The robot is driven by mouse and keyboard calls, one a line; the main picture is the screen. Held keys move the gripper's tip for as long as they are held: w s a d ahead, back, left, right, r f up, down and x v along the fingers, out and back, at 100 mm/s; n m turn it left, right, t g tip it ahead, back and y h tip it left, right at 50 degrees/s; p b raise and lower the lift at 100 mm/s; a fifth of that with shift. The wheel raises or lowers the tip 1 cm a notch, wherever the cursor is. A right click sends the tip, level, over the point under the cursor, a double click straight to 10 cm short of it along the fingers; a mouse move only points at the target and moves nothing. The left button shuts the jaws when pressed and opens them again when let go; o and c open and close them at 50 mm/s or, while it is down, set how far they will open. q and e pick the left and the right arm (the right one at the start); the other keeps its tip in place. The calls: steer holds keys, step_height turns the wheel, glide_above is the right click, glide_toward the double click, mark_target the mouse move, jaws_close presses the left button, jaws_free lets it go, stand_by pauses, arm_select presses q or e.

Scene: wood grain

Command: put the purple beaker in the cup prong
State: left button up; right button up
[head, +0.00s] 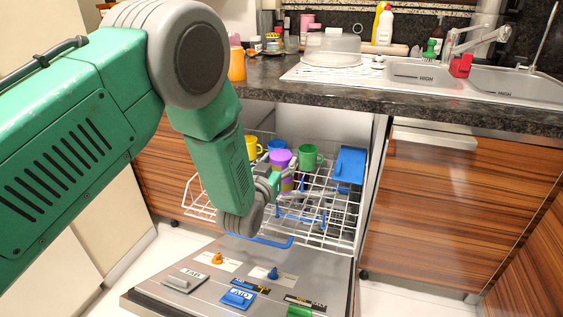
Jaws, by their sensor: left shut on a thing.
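The purple beaker (281,158) is at the upper white wire rack (346,222) of the open dishwasher, between a yellow cup (253,147) and a green cup (308,157). It looks upright. My left gripper (275,184) is shut on it from the near side, and the gripper hides part of its lower body. I cannot tell whether the beaker touches the rack. The cup prong is not clearly told apart from the rack wires. My right gripper is out of view.
A blue box-like part (350,168) sits at the rack's right side. The dishwasher door (190,262) lies open below, with coloured knobs and labels. The rack's front right looks mostly clear.

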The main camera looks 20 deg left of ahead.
arm_select(q)
steer(key=a+f+b, duration=0.1)
steer(key=a+f, duration=0.1)
steer(key=f, duration=0.1)
steer(key=shift+a+f+b, duration=0.1)
steer(key=shift+a+b, duration=0.1)
steer(key=shift+b, duration=0.15)
steer(key=shift+d+f+b, duration=0.6)
steer(key=shift+d+f, duration=0.05)
steer(key=shift+f, duration=0.35)
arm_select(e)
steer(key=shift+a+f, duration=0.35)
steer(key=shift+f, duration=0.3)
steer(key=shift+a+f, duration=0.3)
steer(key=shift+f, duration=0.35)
arm_select(q)
steer(key=shift+s+d, duration=0.1)
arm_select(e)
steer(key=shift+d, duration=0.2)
arm_select(q)
steer(key=shift+a, duration=0.3)
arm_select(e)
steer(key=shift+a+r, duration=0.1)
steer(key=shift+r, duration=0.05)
arm_select(q)
steer(key=shift+f+b, duration=1)
steer(key=shift+f, duration=0.75)
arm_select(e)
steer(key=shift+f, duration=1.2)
